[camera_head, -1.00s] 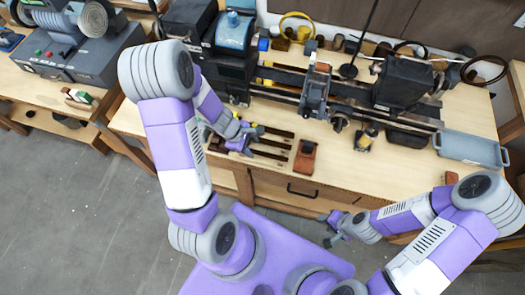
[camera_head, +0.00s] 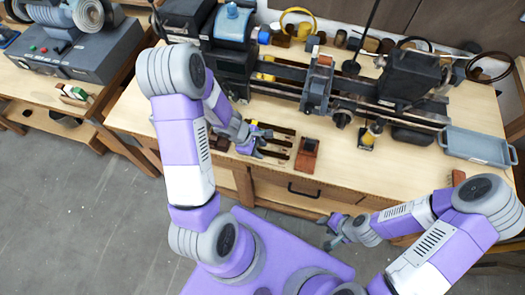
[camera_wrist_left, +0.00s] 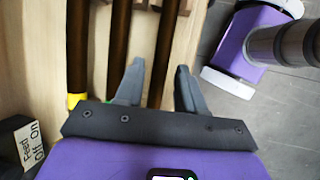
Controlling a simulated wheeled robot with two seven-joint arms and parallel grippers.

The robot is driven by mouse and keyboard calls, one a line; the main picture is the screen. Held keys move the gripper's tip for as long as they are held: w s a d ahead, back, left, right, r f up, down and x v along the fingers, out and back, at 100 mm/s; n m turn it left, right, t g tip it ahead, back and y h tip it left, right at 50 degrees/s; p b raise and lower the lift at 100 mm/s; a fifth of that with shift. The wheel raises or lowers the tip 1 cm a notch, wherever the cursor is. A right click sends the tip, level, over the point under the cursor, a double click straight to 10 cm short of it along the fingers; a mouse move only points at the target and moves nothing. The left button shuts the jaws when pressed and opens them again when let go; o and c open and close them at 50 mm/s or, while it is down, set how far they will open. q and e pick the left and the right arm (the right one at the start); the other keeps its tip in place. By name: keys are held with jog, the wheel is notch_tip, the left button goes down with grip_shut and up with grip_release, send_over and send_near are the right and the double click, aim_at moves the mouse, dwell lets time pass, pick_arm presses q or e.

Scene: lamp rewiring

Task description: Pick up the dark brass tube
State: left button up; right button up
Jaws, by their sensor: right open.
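Several dark brown tubes lie side by side on the wooden bench. In the left wrist view, one dark tube (camera_wrist_left: 163,50) runs between my left gripper's fingers, another tube (camera_wrist_left: 120,45) lies just left of it, and a third tube (camera_wrist_left: 78,50) with a yellow band lies further left. Which one is the dark brass tube I cannot tell. In the head view the tubes (camera_head: 280,143) are partly hidden by the hand. My left gripper (camera_wrist_left: 160,70) is open over them, also in the head view (camera_head: 261,148); contact is unclear. My right gripper (camera_head: 328,232) is open and empty, off the bench front.
A reddish-brown block (camera_head: 307,155) stands right of the tubes. A lathe (camera_head: 330,90) fills the back of the bench. A grey tray (camera_head: 478,147) is at the right. A "Feed Off On" label (camera_wrist_left: 30,142) shows in the left wrist view.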

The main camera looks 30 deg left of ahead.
pick_arm(q)
grip_shut()
